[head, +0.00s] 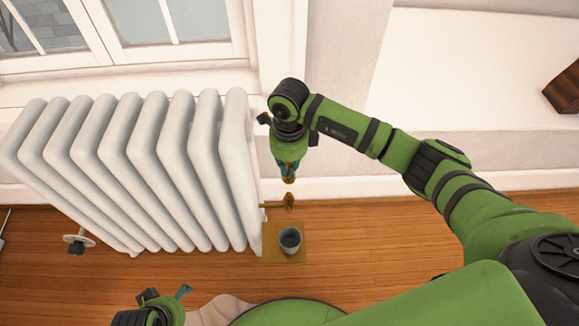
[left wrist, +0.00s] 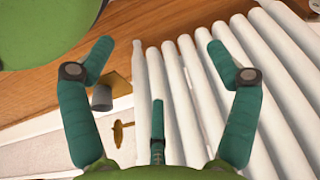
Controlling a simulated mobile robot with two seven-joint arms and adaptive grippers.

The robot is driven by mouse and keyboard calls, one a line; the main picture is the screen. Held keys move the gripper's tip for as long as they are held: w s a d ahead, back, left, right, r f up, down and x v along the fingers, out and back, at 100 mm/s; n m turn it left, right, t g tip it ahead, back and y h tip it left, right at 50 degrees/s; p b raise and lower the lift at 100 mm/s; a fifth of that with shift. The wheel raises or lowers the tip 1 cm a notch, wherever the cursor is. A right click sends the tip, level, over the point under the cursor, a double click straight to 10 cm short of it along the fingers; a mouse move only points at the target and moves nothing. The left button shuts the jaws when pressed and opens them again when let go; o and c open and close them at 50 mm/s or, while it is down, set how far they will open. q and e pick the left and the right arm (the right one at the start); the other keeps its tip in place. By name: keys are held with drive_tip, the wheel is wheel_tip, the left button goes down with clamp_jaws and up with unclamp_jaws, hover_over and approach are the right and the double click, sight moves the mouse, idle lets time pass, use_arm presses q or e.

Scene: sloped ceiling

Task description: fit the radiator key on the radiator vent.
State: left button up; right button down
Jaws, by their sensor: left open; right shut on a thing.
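The white radiator (head: 150,170) stands under the window. The brass radiator vent (head: 272,205) juts from its right end near the bottom, with a broader brass piece at its outer end; this brass fitting (left wrist: 122,132) also shows in the left wrist view. My right gripper (head: 288,170) points down just above the vent. It is shut on a small brass thing (head: 289,180), apparently the radiator key, mostly hidden by the fingers. A small gap seems to separate it from the vent. My left gripper (left wrist: 158,60) is open and empty, partly visible at the bottom of the head view (head: 168,297).
A grey cup (head: 290,238) stands on a brass-coloured square plate (head: 272,254) right below the vent. It also shows in the left wrist view (left wrist: 101,98). A dark valve knob (head: 76,246) is at the radiator's left end. The wooden floor (head: 400,207) is clear to the right.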

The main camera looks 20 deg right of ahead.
use_arm(q)
drive_tip(key=shift+r, duration=0.25)
use_arm(e)
drive_tip(key=shift+f, duration=0.15)
